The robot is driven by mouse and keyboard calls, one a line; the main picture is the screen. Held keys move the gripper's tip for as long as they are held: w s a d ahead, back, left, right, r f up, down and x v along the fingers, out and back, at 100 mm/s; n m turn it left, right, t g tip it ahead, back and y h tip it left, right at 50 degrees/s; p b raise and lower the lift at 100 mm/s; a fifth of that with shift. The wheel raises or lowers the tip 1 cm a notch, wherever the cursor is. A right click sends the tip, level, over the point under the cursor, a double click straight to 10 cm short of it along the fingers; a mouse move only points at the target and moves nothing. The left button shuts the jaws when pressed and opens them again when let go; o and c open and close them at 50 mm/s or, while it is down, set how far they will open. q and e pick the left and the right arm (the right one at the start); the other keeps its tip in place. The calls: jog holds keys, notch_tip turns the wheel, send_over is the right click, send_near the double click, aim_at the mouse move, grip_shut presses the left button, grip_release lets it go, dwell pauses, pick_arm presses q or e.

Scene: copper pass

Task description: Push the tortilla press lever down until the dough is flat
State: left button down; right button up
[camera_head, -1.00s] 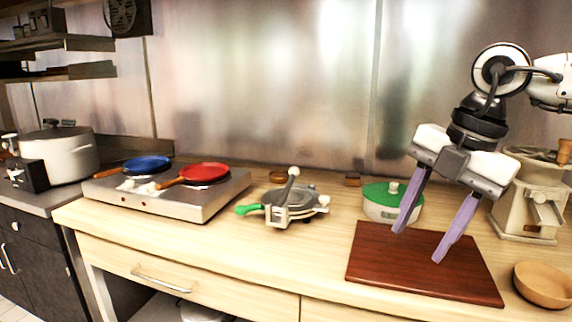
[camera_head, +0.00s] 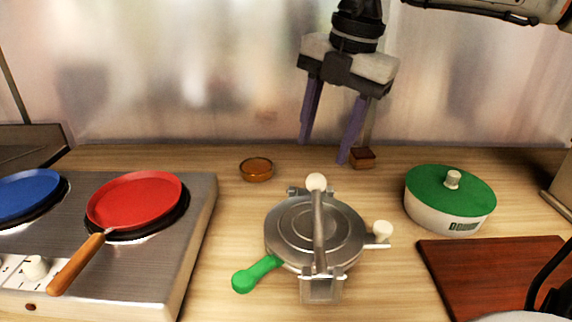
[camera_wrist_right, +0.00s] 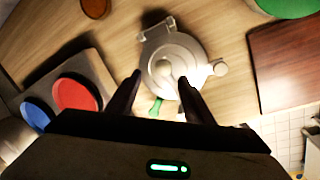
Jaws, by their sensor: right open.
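The tortilla press (camera_head: 285,225) is a round grey metal press on the wooden counter, with a green handle (camera_head: 256,274) at its front left and a white knob at its right. Its lever (camera_head: 319,230) runs over the lid and ends in a white ball knob (camera_head: 316,182). The lid looks closed, and no dough shows. My right gripper (camera_head: 327,154) is open and empty, above and behind the press. In the right wrist view the press (camera_wrist_right: 190,50) appears between and beyond the open fingers (camera_wrist_right: 159,82). My left gripper is not in view.
A steel hot plate (camera_head: 186,245) with a red pan (camera_head: 135,200) and a blue pan (camera_head: 25,195) stands at left. A small amber dish (camera_head: 256,169) is behind the press. A green-lidded container (camera_head: 450,205) and a dark red board (camera_head: 490,272) are at right.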

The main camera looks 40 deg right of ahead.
aim_at(316, 177)
jog(key=f, duration=0.4)
jog(key=shift+s+a+f, duration=0.1)
jog(key=shift+s, duration=0.1)
jog(key=f, duration=0.2)
jog(key=w+f, duration=0.1)
jog(key=f, duration=0.1)
jog(key=shift+a, duration=0.1)
jog(key=shift+w+f, duration=0.15)
jog(key=shift+f, duration=0.5)
grip_shut()
jog(key=shift+b, duration=0.4)
jog(key=shift+a+r, duration=0.1)
jog(key=shift+r, duration=0.25)
jog(key=shift+c, duration=0.8)
grip_release()
jog(key=shift+a, duration=0.1)
jog(key=shift+o, duration=0.8)
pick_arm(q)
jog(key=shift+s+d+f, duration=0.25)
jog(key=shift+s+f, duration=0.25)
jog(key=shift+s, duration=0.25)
